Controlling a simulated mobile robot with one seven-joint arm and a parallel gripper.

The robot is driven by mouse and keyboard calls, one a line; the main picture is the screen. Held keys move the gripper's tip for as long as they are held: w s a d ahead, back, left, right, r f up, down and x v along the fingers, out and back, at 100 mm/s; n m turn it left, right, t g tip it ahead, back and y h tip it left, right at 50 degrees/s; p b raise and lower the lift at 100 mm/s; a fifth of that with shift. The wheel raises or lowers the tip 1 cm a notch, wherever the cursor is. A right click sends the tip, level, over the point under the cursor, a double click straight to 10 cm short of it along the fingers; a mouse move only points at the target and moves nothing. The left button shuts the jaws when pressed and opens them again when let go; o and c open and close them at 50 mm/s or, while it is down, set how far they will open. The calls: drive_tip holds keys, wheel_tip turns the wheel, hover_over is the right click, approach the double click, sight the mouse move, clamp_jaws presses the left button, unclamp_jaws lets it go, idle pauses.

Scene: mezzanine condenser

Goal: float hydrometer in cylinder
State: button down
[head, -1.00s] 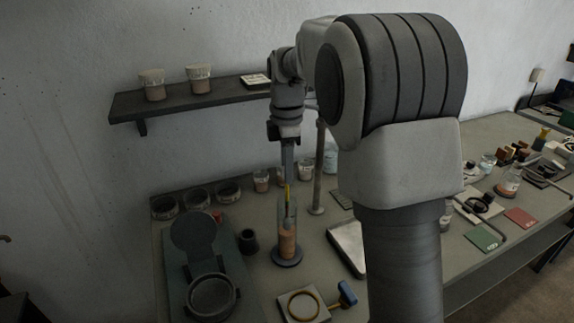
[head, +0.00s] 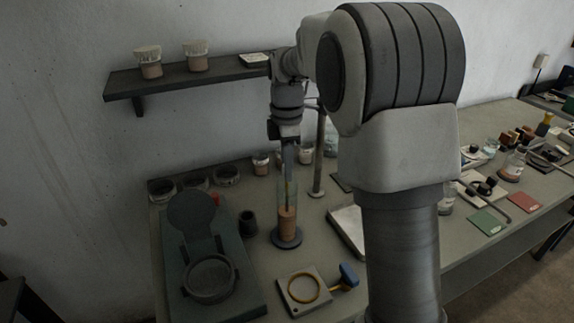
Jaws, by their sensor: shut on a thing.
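The clear cylinder (head: 287,222) stands upright on its round dark base (head: 286,238) on the bench, with orange-brown liquid in its lower part. My gripper (head: 290,172) points down directly over the cylinder, its fingers at or just inside the mouth. It is shut on the hydrometer (head: 289,190), a thin stem that shows faintly below the fingers inside the cylinder's upper part. The hydrometer's lower end is hard to make out in the liquid, and I cannot tell whether it touches the wall.
A dark small cup (head: 248,224) and a green-grey hinged device (head: 211,278) stand to the left. A square plate with a yellow ring (head: 304,289) and a blue-handled tool (head: 347,276) lie in front. A metal post (head: 319,155) rises close behind the cylinder. Jars line the back.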

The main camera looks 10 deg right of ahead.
drive_tip(key=c, duration=0.6)
unclamp_jaws()
wheel_tip(320, 180, up, 17)
drive_tip(key=p, duration=0.3)
drive_tip(key=s+m+t, duration=0.3)
drive_tip(key=s+m, duration=0.6)
drive_tip(key=s, duration=0.5)
drive_tip(key=shift+s+d+f+m+t, duration=0.2)
drive_tip(key=shift+s+f+m+t, duration=0.25)
drive_tip(key=shift+s+f+m, duration=1.4)
drive_tip(key=shift+s+d+f+m+t, duration=0.3)
drive_tip(key=shift+s+f+m, duration=0.75)
drive_tip(key=shift+s, duration=1.55)
drive_tip(key=shift+s+d+f+m+t, duration=0.1)
drive_tip(key=shift+s+f+m+t, duration=0.45)
drive_tip(key=shift+s+f+m, duration=1.25)
